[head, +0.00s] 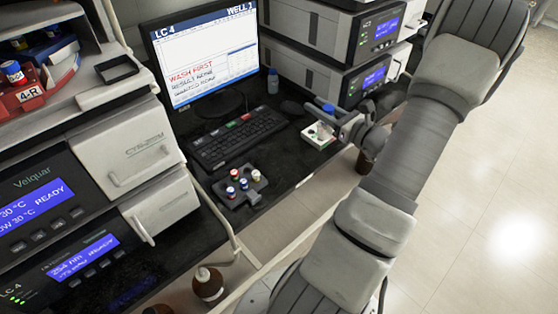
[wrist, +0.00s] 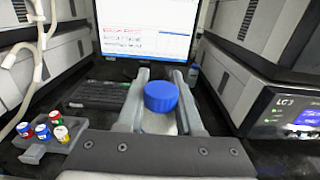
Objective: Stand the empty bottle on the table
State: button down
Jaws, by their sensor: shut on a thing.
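A bottle with a wide blue cap (wrist: 160,96) and a pale body (wrist: 158,124) is between the two fingers of my gripper (wrist: 160,100) in the wrist view. The gripper is shut on it. In the head view my gripper (head: 340,122) is over the right part of the black table (head: 290,172), with the blue cap (head: 328,108) showing at its fingers. The bottle looks about upright. Its lower part is hidden, so I cannot tell whether its base touches anything or whether it is empty.
A white block (head: 317,136) shows just below the gripper. A grey rack of capped vials (head: 240,188), a keyboard (head: 238,137) and a small blue-capped bottle (head: 273,81) stand on the table. Stacked instruments (head: 335,60) rise behind. A brown bottle (head: 208,286) is low at the front.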

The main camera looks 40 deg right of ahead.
jog(key=shift+w+a+f+b, duration=0.55)
jog(key=shift+w+a+f, duration=0.8)
jog(key=shift+f, duration=0.5)
jog(key=shift+w+a+f+b, duration=0.5)
jog(key=shift+w+a+f, duration=0.8)
jog(key=shift+f, duration=0.55)
jog(key=shift+w+a+f+b, duration=0.55)
jog(key=shift+w+a+f, duration=0.65)
jog(key=shift+w+f, duration=0.5)
jog(key=shift+s+f, duration=0.2)
jog(key=shift+f, duration=0.15)
jog(key=c, duration=0.6)
grip_release()
jog(key=shift+o, duration=0.2)
